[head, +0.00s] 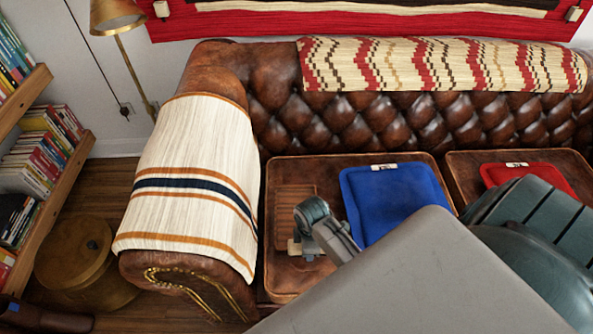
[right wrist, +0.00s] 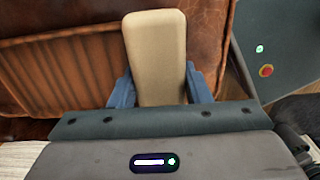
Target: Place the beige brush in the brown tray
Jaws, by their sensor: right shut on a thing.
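The beige brush (right wrist: 157,50) is a pale block with rounded corners, clamped between the blue fingers of my right gripper (right wrist: 161,88). In the head view my right gripper (head: 307,246) is low over the left seat cushion, and only a small pale part of the brush (head: 293,247) shows beside it. The brown tray (head: 293,195) lies on that cushion, just beyond the gripper. In the right wrist view the ribbed tray (right wrist: 62,75) is to the left of the brush. Whether the brush touches the cushion I cannot tell. My left gripper is not in view.
A blue cushion (head: 392,200) lies right of the tray, and a red cushion (head: 528,176) lies farther right. The sofa arm with a striped blanket (head: 195,170) rises on the left. My right arm covers the lower right of the head view.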

